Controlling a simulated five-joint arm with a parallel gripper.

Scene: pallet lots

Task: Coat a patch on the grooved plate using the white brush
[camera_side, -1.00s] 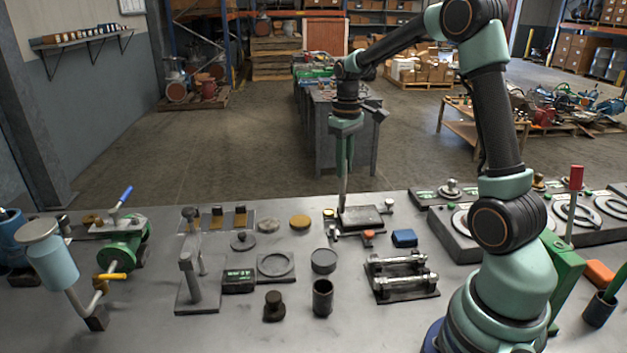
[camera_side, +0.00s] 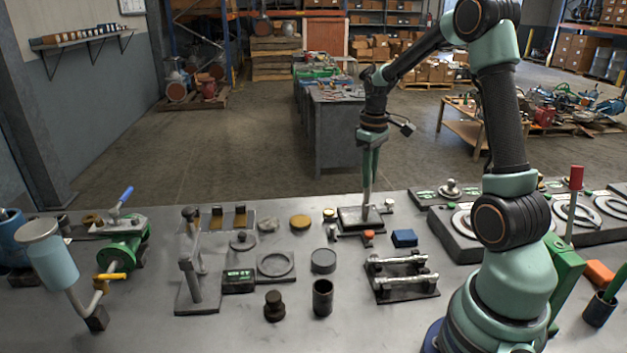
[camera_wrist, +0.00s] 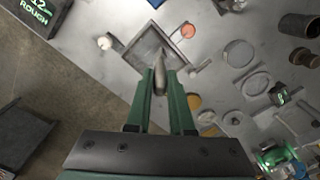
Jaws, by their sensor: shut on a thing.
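My gripper (camera_side: 371,150) is upright and shut on a slim, pale grey tool (camera_side: 367,190). The tool hangs down, with its lower end over the right part of a dark rectangular plate (camera_side: 350,217); I cannot tell whether it touches. In the wrist view the tool (camera_wrist: 157,62) stands between my jaws (camera_wrist: 158,80), its tapered end over the plate (camera_wrist: 147,44). This is the only held tool, and its bristles cannot be made out. The plate's grooves and any coating are too small to tell.
A blue block (camera_side: 404,238) and a rack with metal bars (camera_side: 400,278) lie in front. Dial boards (camera_side: 455,236) stand to the right.

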